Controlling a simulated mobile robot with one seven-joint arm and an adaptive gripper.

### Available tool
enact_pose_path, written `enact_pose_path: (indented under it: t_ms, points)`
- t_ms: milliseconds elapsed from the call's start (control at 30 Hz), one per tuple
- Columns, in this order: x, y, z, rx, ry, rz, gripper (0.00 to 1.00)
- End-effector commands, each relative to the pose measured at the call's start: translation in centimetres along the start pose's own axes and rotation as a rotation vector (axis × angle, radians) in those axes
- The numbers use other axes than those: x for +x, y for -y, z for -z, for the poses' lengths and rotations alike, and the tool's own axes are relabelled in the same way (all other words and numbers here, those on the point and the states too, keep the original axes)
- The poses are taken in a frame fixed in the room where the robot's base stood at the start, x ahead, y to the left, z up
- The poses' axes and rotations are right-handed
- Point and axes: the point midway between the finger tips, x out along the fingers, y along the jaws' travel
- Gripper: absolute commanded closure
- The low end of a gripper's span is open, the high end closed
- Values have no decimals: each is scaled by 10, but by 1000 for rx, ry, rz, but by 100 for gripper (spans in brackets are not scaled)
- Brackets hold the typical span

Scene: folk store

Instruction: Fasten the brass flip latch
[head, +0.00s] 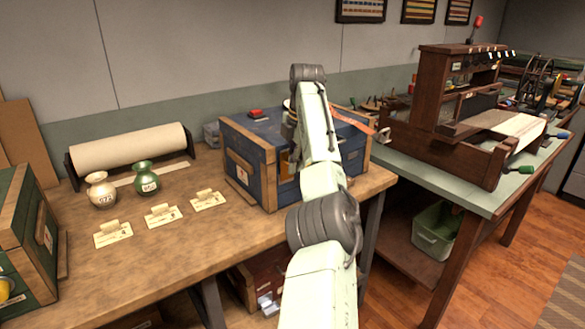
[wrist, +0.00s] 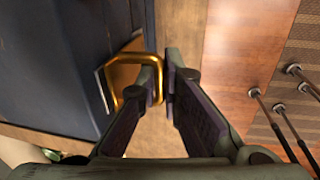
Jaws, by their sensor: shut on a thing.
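The brass flip latch (wrist: 123,59) shows in the wrist view as a square brass loop standing out from the dark blue face of a chest (wrist: 50,70). My gripper (wrist: 164,82) is shut on the loop's outer bar, one finger on each side of it. In the head view the chest (head: 243,150) is blue with wooden edges and stands at the right end of the wooden bench. My arm covers part of its front there, and the fingers and the latch's catch cannot be made out.
The wooden bench (head: 130,255) holds a paper roll (head: 130,147), a cream vase (head: 101,190), a green vase (head: 146,178), several cards and a green chest (head: 42,240) at left. A green-topped table (head: 440,185) with a wooden loom stands at right.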

Motion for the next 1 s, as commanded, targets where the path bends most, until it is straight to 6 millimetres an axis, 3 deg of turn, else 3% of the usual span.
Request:
enact_pose_path:
  t_ms: [667, 700, 800, 1000]
  points:
    - [-2, 4, 1, 2, 5, 38, 100]
    - [-2, 4, 1, 2, 5, 38, 90]
    - [-2, 4, 2, 2, 4, 39, 84]
    - [-2, 5, 2, 2, 3, 40, 84]
